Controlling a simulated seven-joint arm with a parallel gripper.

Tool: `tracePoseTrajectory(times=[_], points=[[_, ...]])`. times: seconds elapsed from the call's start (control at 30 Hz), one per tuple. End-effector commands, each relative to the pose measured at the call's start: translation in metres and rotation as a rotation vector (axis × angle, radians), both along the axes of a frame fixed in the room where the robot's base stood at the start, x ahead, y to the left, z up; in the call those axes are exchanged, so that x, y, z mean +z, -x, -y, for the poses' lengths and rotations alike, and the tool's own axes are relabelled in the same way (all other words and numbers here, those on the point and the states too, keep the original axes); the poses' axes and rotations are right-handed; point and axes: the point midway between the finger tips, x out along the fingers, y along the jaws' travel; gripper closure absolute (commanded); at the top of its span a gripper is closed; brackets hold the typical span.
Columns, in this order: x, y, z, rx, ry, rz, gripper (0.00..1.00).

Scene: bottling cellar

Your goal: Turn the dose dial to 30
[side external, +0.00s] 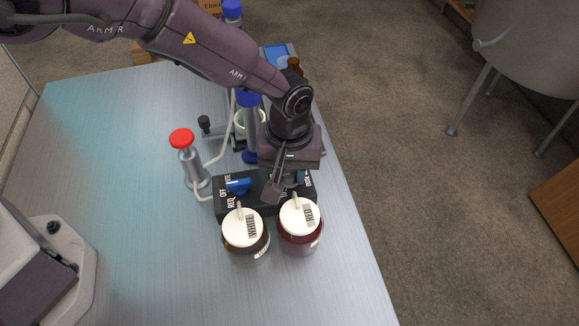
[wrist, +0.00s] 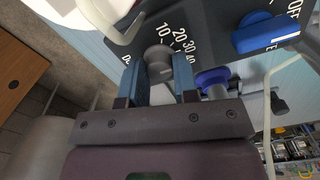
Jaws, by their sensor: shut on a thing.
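The dose dial (wrist: 158,56) is a round grey knob in the wrist view, on a black box with white numbers around it, among them 10, 20, 30 and 40. My gripper (wrist: 160,78) is shut on the dial, with one blue-padded finger on each side. No pointer mark on the dial can be made out, so its setting cannot be told. In the side view my gripper (side external: 283,186) is over the right part of the black box (side external: 222,203) and hides the dial.
A blue selector knob (side external: 238,187) sits on the box, left of my gripper. Two white-lidded jars, WHITE (side external: 242,228) and RED (side external: 299,216), stand in front. A red-topped pump (side external: 190,158) stands left, and a blue-topped cylinder (side external: 249,130) behind.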

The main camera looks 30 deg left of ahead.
Motion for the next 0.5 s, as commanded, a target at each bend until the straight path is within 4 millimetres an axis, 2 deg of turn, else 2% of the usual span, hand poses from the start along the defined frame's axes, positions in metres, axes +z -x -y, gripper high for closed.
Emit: tracePoseTrajectory(times=[0.03, 0.1, 0.13, 0.37, 0.5], points=[[0.0014, 0.0003, 0.0004, -0.001, 0.000, -0.002, 0.65], [0.0012, 0.0003, 0.0003, -0.001, 0.000, -0.001, 0.49], [0.0011, 0.0003, 0.0003, -0.001, 0.000, -0.001, 0.47], [0.0007, 0.0001, 0.0002, -0.001, 0.000, 0.000, 0.47], [0.0087, -0.0004, 0.0006, -0.001, 0.002, 0.001, 0.47]])
